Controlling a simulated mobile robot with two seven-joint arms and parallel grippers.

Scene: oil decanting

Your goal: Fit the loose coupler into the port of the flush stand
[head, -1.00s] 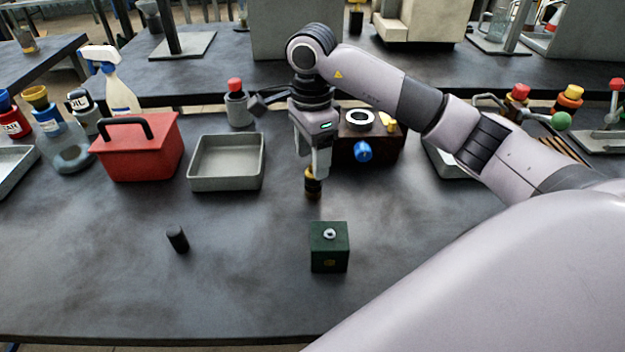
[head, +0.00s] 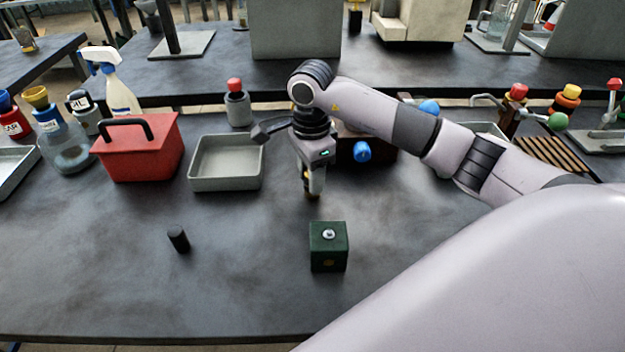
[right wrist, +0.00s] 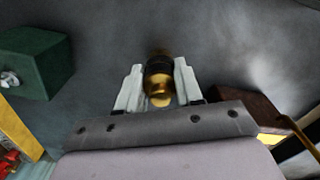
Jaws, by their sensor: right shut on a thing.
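The loose coupler, a short brass and black cylinder, is between the fingers of my right gripper (head: 313,178). In the head view only its lower end (head: 312,195) shows below the fingers. In the right wrist view the coupler (right wrist: 159,80) sits between the two pale fingers of the gripper (right wrist: 157,74), which is shut on it. My left gripper is not in view.
A brown box with a blue knob (head: 362,151) is just behind right of the gripper. The table around the green block is clear.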

